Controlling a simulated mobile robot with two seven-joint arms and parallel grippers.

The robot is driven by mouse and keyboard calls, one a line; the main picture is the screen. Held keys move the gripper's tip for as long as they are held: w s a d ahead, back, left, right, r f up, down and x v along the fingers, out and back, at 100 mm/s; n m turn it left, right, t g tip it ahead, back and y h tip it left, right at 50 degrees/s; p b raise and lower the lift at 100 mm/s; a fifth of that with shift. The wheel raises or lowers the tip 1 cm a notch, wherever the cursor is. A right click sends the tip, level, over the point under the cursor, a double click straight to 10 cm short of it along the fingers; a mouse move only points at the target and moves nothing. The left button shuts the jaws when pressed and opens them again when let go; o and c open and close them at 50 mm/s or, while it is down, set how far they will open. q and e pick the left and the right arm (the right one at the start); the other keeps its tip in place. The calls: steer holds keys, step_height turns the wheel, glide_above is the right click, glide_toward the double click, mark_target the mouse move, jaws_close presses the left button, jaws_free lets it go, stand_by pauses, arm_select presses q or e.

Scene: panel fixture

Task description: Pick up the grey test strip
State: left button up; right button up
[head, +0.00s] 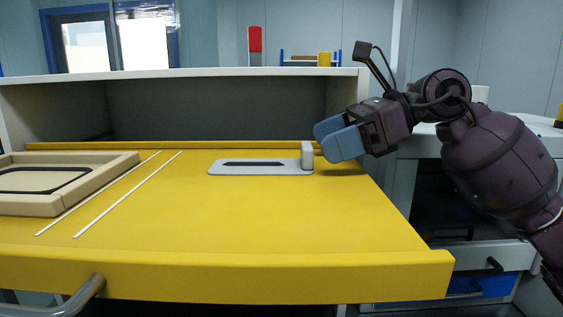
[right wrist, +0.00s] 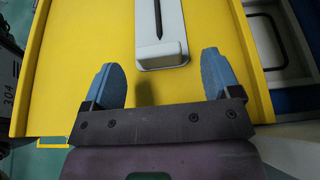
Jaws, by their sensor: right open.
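The light grey strip (head: 230,170) lies flat on the yellow tabletop, with a dark narrow line along its middle and a raised pale block (head: 307,155) at its right end. The right wrist view shows the strip (right wrist: 173,25) and block (right wrist: 160,57) at top centre. My right gripper (head: 338,140) has blue fingers and is just right of the block, slightly above the table. In the right wrist view the fingers (right wrist: 160,73) are wide apart and empty, with the block ahead between their lines. My left gripper is not in view.
A beige tray (head: 110,172) with a dark outline sits at the left of the yellow table (head: 250,225). Two thin white lines run beside it. A raised yellow lip and a grey shelf (head: 220,108) close off the back. The table's middle and front are clear.

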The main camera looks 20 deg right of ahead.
mark_target(309, 144)
steer(key=shift+x, duration=1.9)
steer(key=shift+s, duration=0.1)
steer(key=shift+c, duration=0.3)
steer(key=c, duration=1)
